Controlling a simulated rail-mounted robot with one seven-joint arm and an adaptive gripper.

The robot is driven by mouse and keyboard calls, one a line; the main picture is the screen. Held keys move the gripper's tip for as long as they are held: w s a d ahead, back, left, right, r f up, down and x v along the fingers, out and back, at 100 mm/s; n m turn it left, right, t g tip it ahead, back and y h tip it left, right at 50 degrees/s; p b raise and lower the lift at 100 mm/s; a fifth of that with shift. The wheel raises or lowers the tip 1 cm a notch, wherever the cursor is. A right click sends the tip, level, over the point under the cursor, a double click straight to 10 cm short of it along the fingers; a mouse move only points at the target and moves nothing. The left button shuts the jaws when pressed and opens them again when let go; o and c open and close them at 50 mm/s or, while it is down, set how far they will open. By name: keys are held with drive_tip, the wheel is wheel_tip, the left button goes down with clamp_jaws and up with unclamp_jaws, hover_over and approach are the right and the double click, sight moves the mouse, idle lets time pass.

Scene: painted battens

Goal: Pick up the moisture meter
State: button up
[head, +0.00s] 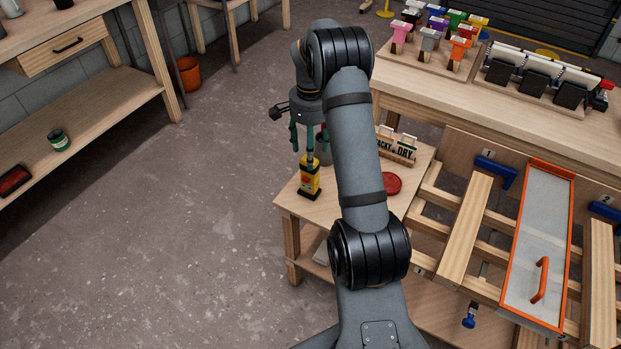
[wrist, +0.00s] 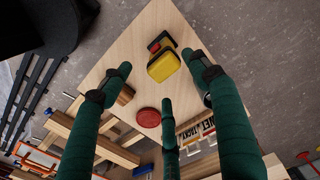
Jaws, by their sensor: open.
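The moisture meter (head: 310,180) is a yellow and black device with a red patch on its front. It stands upright near the left corner of a small wooden table (head: 290,207). In the wrist view the yellow meter (wrist: 164,66) shows from above, near the table's corner. My gripper (head: 309,146) hangs above it, pointing down, with its green fingers spread. In the wrist view my gripper (wrist: 160,76) is open and empty, with the meter showing between and beyond the fingertips. I cannot tell whether any finger touches it.
A red disc (head: 391,184) and a lettered wooden sign block (head: 397,150) share the small table. To the right is a rack of battens with an orange-framed panel (head: 541,245). Behind is a bench with coloured tools (head: 428,40).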

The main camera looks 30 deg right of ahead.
sight(309, 173)
drive_tip(key=shift+w+a+f, duration=0.15)
drive_tip(key=shift+w, duration=0.1)
wheel_tip(309, 173, down, 4)
drive_tip(key=shift+s+f, duration=0.15)
drive_tip(key=f, duration=0.5)
drive_tip(key=shift+w+f, duration=0.2)
drive_tip(key=shift+f, duration=0.1)
drive_tip(key=shift+d, duration=0.2)
